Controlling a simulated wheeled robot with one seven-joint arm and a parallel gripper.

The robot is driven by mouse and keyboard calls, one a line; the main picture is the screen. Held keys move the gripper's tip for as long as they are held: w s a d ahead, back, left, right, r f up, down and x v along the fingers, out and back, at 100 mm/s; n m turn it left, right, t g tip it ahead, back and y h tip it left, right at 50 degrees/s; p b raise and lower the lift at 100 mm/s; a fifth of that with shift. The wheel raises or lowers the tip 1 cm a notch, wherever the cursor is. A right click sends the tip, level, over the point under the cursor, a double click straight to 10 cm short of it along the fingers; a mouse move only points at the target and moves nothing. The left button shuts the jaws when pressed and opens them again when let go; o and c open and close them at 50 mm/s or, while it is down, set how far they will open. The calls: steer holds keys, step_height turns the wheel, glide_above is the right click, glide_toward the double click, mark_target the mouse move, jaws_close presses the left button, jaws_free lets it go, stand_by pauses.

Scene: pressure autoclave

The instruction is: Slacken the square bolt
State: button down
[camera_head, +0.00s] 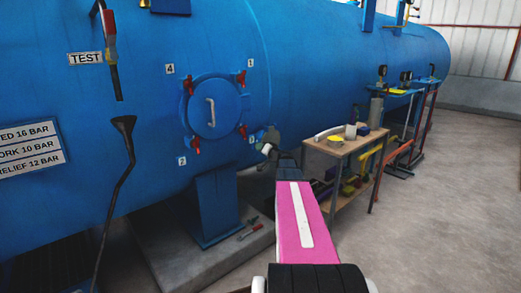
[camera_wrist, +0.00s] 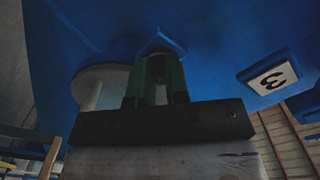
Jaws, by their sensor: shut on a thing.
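The round blue hatch (camera_head: 215,106) with a pale handle is on the side of the big blue vessel, with red clamps around its rim. My gripper (camera_head: 266,136) is at the hatch's lower right, close to the vessel wall. In the wrist view my gripper's green fingers (camera_wrist: 157,72) are close together and shut on the square bolt, which is mostly hidden between them. A dark blue part of the vessel lies just beyond the fingertips. A white number 3 plate (camera_wrist: 271,76) is to their right.
A wooden table (camera_head: 345,145) with small items stands right of my arm. A blue support leg (camera_head: 215,207) stands below the hatch, with tools (camera_head: 250,230) on the plinth beside it. The floor at right is clear.

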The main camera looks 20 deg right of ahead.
steer(key=shift+f+n, duration=0.1)
steer(key=shift+n, duration=1)
steer(key=c, duration=1.4)
jaws_free()
